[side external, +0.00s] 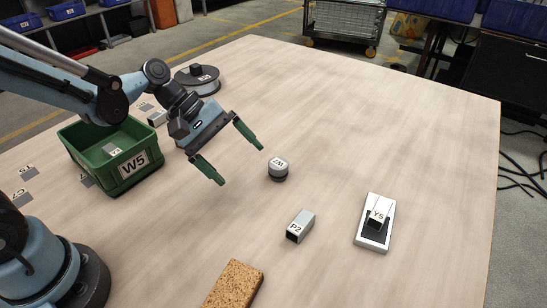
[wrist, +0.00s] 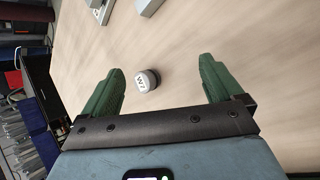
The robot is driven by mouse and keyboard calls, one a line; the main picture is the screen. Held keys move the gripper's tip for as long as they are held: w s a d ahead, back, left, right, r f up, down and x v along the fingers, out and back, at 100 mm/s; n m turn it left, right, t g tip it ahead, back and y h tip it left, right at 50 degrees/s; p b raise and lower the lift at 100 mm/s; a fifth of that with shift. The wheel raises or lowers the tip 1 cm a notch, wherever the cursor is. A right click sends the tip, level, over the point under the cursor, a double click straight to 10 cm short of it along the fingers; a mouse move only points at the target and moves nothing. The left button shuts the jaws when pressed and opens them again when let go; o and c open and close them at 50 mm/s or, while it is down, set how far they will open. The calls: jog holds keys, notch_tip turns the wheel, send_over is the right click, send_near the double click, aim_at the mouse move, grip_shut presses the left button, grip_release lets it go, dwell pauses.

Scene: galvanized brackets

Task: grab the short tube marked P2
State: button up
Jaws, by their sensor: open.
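The short tube marked P2 (side external: 300,226) is a light grey square tube with a dark open end. It lies on the table in the front middle of the side view. My gripper (side external: 238,163) is open and empty, with green fingers, above the table and up to the left of the tube, clear of it. The wrist view also shows my gripper (wrist: 161,68) with its fingers wide apart. Two pale objects are cut off at the top of the wrist view; I cannot tell whether one is P2.
A round W7 piece (side external: 278,169) stands between my gripper and P2; it also shows in the wrist view (wrist: 148,80). A Y5 piece (side external: 378,217) sits on a white-rimmed tray (side external: 362,241). A cork-like block (side external: 234,285) lies in front. A green W5 bin (side external: 110,158) stands left.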

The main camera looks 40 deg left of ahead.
aim_at(298, 219)
jog(key=d+f+n+g+h, duration=0.1)
jog(key=n+h, duration=0.1)
jog(key=w+d+f+n+g+h, duration=0.1)
jog(key=d+f+n+h, duration=0.1)
jog(key=shift+d, duration=0.25)
jog(key=shift+s+d+f+n+g+h, duration=0.25)
jog(key=shift+d+f+n+h, duration=0.1)
jog(key=shift+n+h, duration=0.2)
jog(key=shift+s+d+f+n+g+h, duration=0.1)
jog(key=shift+d+f+n+g+h, duration=0.15)
jog(key=shift+n+h, duration=0.25)
jog(key=x, duration=0.6)
jog(key=shift+d+f, duration=0.2)
jog(key=d+f, duration=0.1)
jog(key=d, duration=0.1)
jog(key=d+f, duration=0.1)
jog(key=shift+w+d+f, duration=0.3)
jog(key=shift+d, duration=0.05)
jog(key=shift+d+f, duration=0.2)
jog(key=shift+d, duration=0.3)
jog(key=c, duration=1.1)
